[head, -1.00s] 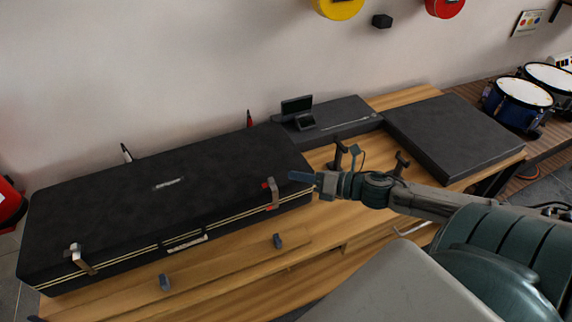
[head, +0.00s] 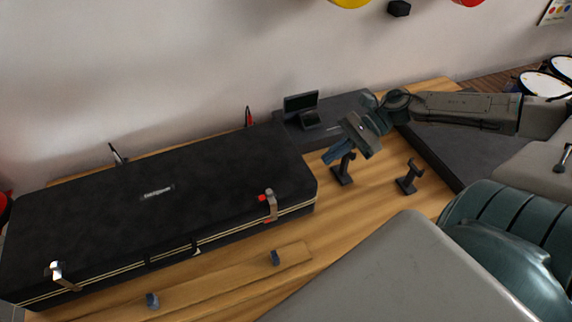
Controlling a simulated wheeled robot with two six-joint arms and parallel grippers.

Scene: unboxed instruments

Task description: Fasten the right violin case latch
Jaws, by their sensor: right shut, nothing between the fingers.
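The black violin case (head: 110,215) lies closed on the wooden bench at left. The left latch (head: 62,275) sits near the left end of the same edge. My right gripper (head: 333,156) is shut and empty, above the bench to the right of the case, apart from the latch. My left gripper is not in view.
Two dark stands (head: 343,170) and (head: 410,177) rise from the wooden bench (head: 370,205) right of the case. Small dark pegs (head: 275,258) stand in front.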

